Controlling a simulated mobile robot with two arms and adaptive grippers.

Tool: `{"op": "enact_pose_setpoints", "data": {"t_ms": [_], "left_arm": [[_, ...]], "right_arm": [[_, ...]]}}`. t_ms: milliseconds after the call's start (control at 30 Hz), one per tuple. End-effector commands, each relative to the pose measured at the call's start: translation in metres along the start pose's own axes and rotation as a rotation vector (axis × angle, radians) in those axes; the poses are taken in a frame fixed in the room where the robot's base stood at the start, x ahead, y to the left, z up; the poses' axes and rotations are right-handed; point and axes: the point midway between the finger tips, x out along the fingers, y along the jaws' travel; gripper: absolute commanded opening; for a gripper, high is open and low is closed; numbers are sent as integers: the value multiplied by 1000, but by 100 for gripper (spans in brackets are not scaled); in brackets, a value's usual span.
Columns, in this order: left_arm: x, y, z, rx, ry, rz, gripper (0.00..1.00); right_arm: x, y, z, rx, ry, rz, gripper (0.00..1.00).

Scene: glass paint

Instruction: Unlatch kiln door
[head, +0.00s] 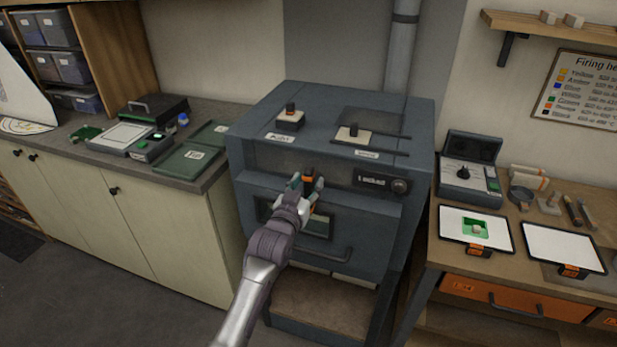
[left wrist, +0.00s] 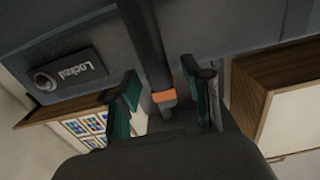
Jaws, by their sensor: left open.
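The grey kiln (head: 330,160) stands in the middle of the head view. Its door has a small window (head: 318,224) and a bar handle (head: 335,255), and it is closed. My left gripper (head: 304,190) is open at the upper front of the kiln, around the latch (head: 308,177), a dark lever with orange parts. In the left wrist view the latch (left wrist: 163,95) shows as a dark bar with an orange band between my two spread green-padded fingers (left wrist: 163,97). I cannot tell whether either finger touches it. A display (head: 370,180) beside the latch reads "Locked".
A counter with cabinets and green trays (head: 190,160) is on the left. A wooden workbench (head: 470,262) on the right carries a control box (head: 470,180) and two white-topped tiles or trays (head: 476,229). A flue pipe rises behind the kiln. Floor in front is partly clear.

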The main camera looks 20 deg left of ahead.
Motion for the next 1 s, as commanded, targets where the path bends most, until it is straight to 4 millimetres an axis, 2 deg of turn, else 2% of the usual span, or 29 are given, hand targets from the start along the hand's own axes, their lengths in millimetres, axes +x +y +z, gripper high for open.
{"op": "enact_pose_setpoints", "data": {"t_ms": [200, 467, 767, 1000], "left_arm": [[12, 0, 0, 0, 0, 0, 50], [13, 0, 0, 0, 0, 0, 50], [13, 0, 0, 0, -1, 0, 2], [13, 0, 0, 0, -1, 0, 0]], "right_arm": [[-3, 1, -1, 0, 1, 1, 40], [-3, 1, -2, 0, 2, 1, 40], [-3, 1, -2, 0, 3, 1, 40], [-3, 1, -2, 1, 3, 1, 40]]}}
